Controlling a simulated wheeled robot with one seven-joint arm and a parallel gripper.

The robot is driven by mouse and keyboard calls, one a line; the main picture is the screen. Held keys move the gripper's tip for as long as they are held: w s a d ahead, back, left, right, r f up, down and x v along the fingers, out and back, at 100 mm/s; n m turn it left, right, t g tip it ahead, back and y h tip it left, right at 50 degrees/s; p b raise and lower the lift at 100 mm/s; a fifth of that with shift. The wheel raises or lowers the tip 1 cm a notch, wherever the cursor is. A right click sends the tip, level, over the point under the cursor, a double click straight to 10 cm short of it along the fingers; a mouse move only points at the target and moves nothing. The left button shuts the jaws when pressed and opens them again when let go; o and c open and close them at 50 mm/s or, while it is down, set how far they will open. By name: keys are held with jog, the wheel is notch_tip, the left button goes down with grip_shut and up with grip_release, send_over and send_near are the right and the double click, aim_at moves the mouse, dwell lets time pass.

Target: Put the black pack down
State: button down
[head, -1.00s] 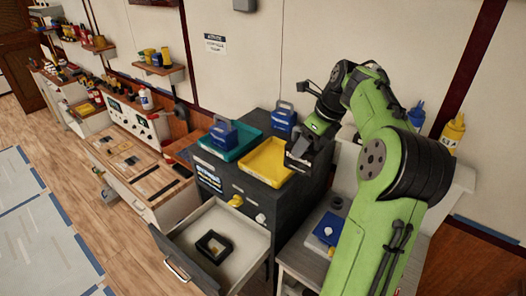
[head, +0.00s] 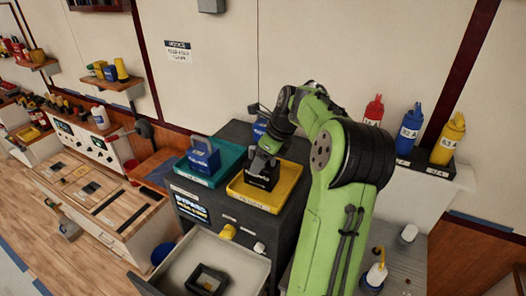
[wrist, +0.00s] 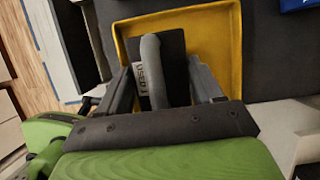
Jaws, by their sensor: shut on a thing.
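The black pack (head: 262,180) is at the yellow tray (head: 285,196) on top of the dark cabinet. My gripper (head: 266,160) is above the tray and shut on the pack's handle. In the wrist view the grey handle (wrist: 150,65) stands between the two fingers, with a label beside it that reads "USED". The pack's dark body (wrist: 172,42) lies within the outline of the yellow tray (wrist: 221,40). I cannot tell whether its base touches the tray floor.
A teal tray (head: 184,168) with a blue pack (head: 204,155) is just left of the yellow tray. Another blue pack (head: 259,130) stands behind, partly hidden by my arm. Below, a drawer (head: 178,275) is open and holds a black open box (head: 207,280).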

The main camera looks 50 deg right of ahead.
jog(key=shift+s+f, duration=0.15)
jog(key=shift+f, duration=0.95)
jog(key=shift+f, duration=0.1)
jog(key=shift+c, duration=0.8)
grip_release()
